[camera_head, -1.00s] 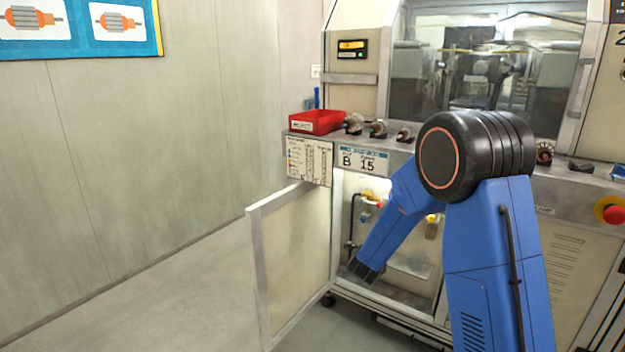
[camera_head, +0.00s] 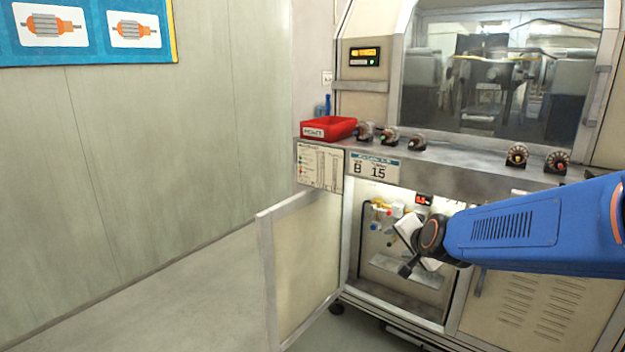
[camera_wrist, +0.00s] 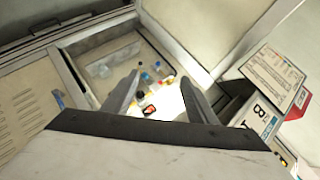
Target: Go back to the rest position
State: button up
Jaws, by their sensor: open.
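My gripper (camera_head: 408,268) is in front of the open lower cabinet of the machine in the head view, at the end of my blue arm, which comes in from the right. In the wrist view my gripper (camera_wrist: 160,92) shows two dark fingers spread apart with nothing held between them. Past the fingers lies the lit cabinet interior (camera_wrist: 120,60) with small blue, red and yellow fittings. In the head view these fittings (camera_head: 390,212) sit at the cabinet's upper left, and my wrist hides part of the interior.
The cabinet door (camera_head: 305,265) stands open to the left. A red bin (camera_head: 328,128) and several wound armatures (camera_head: 389,138) sit on the machine's ledge. A label reading B 15 (camera_head: 372,168) is above the cabinet. The floor at left (camera_head: 170,300) is clear.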

jog(key=s+d+f+n+g, duration=0.1)
jog(key=s+d+n+g, duration=0.1)
jog(key=s, duration=0.9)
jog(key=s+d+f+n+g, duration=0.1)
jog(key=s+n, duration=0.3)
jog(key=s, duration=0.7)
jog(key=s+d+f+n+g+h, duration=0.1)
jog(key=s+d+n+g, duration=0.1)
jog(key=s, duration=0.9)
jog(key=shift+s+d+n+g, duration=0.35)
jog(key=shift+n+g, duration=0.45)
jog(key=shift+n, duration=0.3)
jog(key=shift+f, duration=0.1)
jog(key=shift+c, duration=0.4)
